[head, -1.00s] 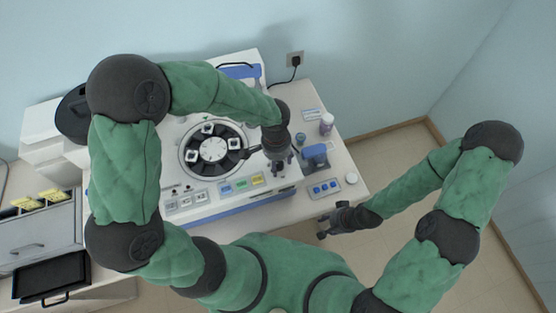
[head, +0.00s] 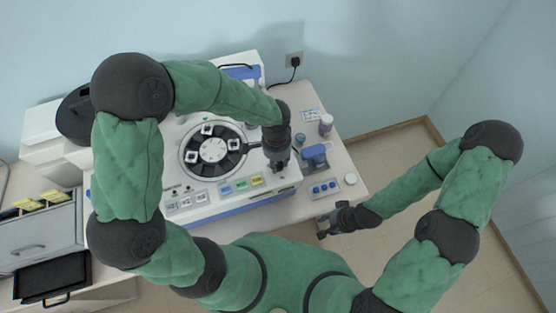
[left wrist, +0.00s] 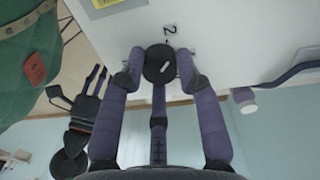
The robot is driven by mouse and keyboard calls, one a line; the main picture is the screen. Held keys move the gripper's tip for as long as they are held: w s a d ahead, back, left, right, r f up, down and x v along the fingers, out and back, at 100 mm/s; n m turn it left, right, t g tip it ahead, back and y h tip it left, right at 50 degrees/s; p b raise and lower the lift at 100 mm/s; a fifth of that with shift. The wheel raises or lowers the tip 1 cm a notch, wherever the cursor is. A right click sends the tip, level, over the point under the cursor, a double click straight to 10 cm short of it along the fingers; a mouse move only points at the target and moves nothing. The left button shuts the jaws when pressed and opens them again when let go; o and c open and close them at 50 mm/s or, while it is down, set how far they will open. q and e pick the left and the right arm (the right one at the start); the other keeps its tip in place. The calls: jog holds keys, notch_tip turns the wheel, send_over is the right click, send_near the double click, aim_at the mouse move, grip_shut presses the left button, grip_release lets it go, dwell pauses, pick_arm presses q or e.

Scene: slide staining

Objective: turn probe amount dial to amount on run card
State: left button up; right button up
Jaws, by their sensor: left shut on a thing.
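The dial (left wrist: 159,66) is a dark round knob with a short white mark on its face, in the left wrist view. A "2" (left wrist: 169,29) is printed on the white panel beside it. My left gripper (left wrist: 160,72) is shut on the dial, with its purple fingers on both sides of it. In the head view my left gripper (head: 278,164) is over the right part of the white machine (head: 240,200) and hides the dial. My right gripper (head: 326,226) hangs off the table's front right edge, away from the machine; its jaws are too small to judge. I cannot make out a run card.
The machine has a round carousel (head: 212,150) left of my left gripper and coloured labels (head: 241,184) along its front. A blue device (head: 314,156), a blue tray (head: 324,188) and a purple-white jar (head: 326,122) stand to the right.

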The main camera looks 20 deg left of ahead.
pick_arm(q)
jog(key=m+p, duration=0.1)
jog(key=m, duration=0.3)
jog(key=shift+s+m, duration=0.1)
jog(key=shift+m, duration=0.2)
jog(key=shift+m+p, duration=0.8)
jog(key=shift+m, duration=1.5)
jog(key=o, duration=1.1)
jog(key=shift+o, duration=0.2)
jog(key=shift+a, duration=0.15)
jog(key=shift+r, duration=0.25)
notch_tip(320, 180, up, 11)
jog(key=shift+w+r, duration=0.2)
jog(key=shift+w, duration=0.25)
